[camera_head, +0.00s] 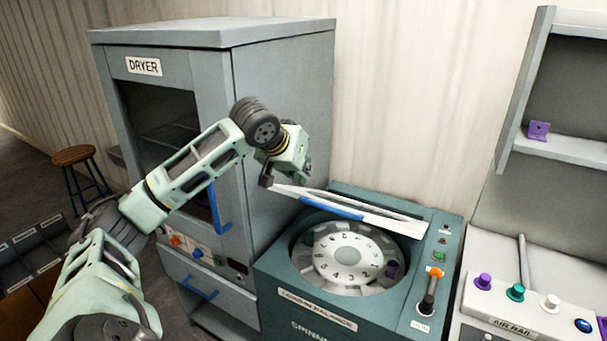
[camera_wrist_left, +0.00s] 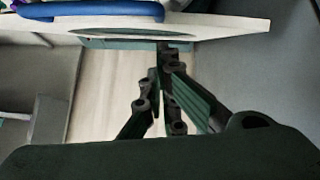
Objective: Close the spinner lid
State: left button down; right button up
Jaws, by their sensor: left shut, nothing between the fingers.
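The spinner (camera_head: 271,270) is a teal machine right of the dryer. Its lid (camera_head: 398,221) is a pale panel with a blue handle bar (camera_head: 331,208). The lid is raised above the round opening and seen nearly edge-on. Inside the opening, the pale numbered rotor (camera_head: 347,257) is visible. My left gripper (camera_head: 283,178) is at the lid's left end, by its back edge; I cannot tell whether it touches. In the left wrist view the shut, empty fingers (camera_wrist_left: 162,92) point toward the lid (camera_wrist_left: 215,26), with the blue handle (camera_wrist_left: 90,11) at the top left. My right gripper is out of view.
The grey dryer (camera_head: 283,120) stands close on the left, behind my left arm. The spinner's right side has buttons and an orange-tipped lever (camera_head: 429,290). A control panel (camera_head: 515,325) with coloured knobs is at the right, below a wall shelf (camera_head: 560,147).

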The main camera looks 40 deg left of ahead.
pick_arm(q)
jog(key=shift+s+d+f, duration=0.1)
jog(key=shift+s+f, duration=0.15)
jog(key=shift+s, duration=0.1)
jog(key=shift+s+d+f, duration=0.1)
jog(key=shift+s+f, duration=0.05)
jog(key=shift+s, duration=0.1)
jog(key=shift+s+d+f, duration=0.1)
jog(key=shift+f, duration=0.25)
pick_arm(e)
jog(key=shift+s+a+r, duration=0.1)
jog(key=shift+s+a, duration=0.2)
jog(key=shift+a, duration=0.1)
